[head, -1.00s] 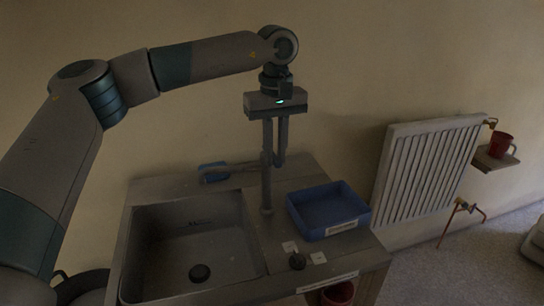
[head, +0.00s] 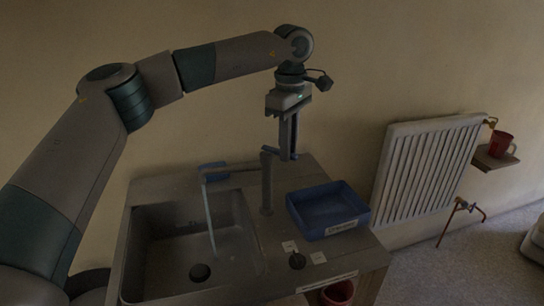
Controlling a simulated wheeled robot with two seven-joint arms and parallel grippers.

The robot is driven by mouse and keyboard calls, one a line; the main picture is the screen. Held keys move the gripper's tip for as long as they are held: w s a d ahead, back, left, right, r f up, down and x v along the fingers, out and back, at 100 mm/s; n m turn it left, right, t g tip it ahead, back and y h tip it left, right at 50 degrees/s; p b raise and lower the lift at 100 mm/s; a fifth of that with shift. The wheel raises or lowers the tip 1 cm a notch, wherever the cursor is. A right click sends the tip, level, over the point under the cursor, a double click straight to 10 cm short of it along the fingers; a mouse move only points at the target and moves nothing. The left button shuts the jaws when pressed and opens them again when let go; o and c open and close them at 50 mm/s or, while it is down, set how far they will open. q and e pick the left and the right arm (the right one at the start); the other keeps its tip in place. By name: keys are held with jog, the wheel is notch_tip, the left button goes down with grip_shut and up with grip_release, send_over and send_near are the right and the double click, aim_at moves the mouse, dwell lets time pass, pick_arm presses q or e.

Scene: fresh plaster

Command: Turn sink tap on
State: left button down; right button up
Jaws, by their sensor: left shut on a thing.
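The sink tap (head: 267,190) stands upright on the worktop behind the right side of the sink (head: 165,285), its spout reaching left over the basin. A thin stream of water (head: 209,220) runs from the spout end into the basin, near the dark drain. My left gripper (head: 288,156) reaches down from above at the top of the tap and is shut on the tap's lever (head: 271,150); the fingers partly hide the lever. My right gripper is not in view.
A blue tray (head: 322,228) with a label sits right of the tap. A blue object (head: 214,168) lies behind the spout. A radiator (head: 428,170) and a red mug (head: 501,145) on a shelf are at right.

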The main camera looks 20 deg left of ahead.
pick_arm(q)
jog(key=shift+w+a+n+p, duration=0.1)
jog(key=shift+w+n+p, duration=0.15)
jog(key=shift+w+n, duration=0.8)
jog(key=shift+w+a+n+p, duration=0.1)
jog(key=shift+w+n+p, duration=0.25)
jog(key=shift+n, duration=1.2)
jog(key=shift+w+a+n+p, duration=0.1)
jog(key=shift+w+n+p, duration=0.1)
jog(key=shift+w+n, duration=0.85)
jog(key=shift+s+n, duration=0.25)
jog(key=shift+n, duration=0.1)
jog(key=shift+w+a+n+p, duration=0.3)
jog(key=shift+w+n, duration=0.2)
jog(key=shift+n, duration=0.6)
jog(key=c, duration=1.8)
grip_release()
jog(key=shift+o, duration=0.2)
jog(key=shift+d, duration=0.1)
